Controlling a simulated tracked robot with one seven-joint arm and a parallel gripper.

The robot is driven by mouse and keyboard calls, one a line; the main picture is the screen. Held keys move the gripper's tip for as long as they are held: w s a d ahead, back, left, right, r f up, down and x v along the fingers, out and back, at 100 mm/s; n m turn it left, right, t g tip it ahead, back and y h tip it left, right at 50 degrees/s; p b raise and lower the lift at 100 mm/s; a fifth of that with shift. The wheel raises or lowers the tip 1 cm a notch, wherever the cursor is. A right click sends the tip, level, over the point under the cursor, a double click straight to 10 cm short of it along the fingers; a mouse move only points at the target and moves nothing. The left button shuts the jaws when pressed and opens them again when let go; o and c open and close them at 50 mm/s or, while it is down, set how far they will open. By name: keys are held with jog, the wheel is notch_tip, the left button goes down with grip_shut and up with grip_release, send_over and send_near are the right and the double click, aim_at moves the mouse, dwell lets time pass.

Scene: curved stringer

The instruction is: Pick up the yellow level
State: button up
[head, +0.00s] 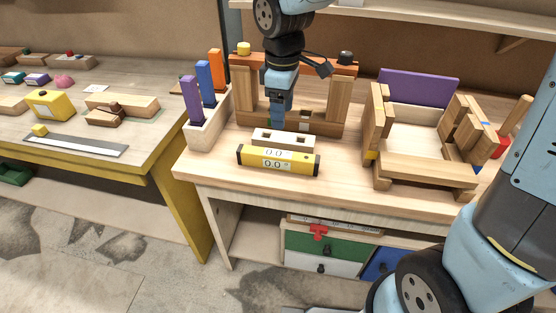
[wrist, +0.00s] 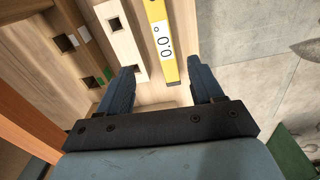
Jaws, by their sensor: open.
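The yellow level (head: 278,160) lies near the front edge of the middle workbench, with black ends and a white display reading 0.0°. In the wrist view the level (wrist: 158,22) runs lengthwise away from my gripper, its near black end just beyond the gap between the fingers. My gripper (wrist: 161,84) is open and empty, one finger on each side of the level's line. In the head view my gripper (head: 280,118) points down behind the level, and its fingertips are partly hidden by the pale wooden block.
A pale wooden block with square holes (head: 283,138) lies directly behind the level. A holder with coloured strips (head: 205,128) stands to the left. A wooden frame (head: 340,105) stands behind, and a wooden box assembly (head: 425,168) sits to the right. Bench in front is narrow.

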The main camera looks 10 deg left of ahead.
jog(key=a+f, duration=0.1)
jog(key=a, duration=0.1)
send_over(278, 153)
jog(key=shift+n, duration=0.4)
jog(key=f, duration=0.7)
jog(key=shift+s+a+f, duration=0.2)
jog(key=shift+a+f, duration=0.1)
jog(key=shift+w+d+f, duration=0.1)
jog(key=shift+d+f, duration=0.05)
jog(key=shift+f, duration=1.45)
jog(key=shift+w+d+f, duration=0.1)
jog(key=shift+d+f, duration=0.05)
jog(key=shift+f, duration=1.4)
jog(key=shift+c, duration=0.4)
jog(key=c, duration=1.1)
jog(key=shift+r, duration=0.15)
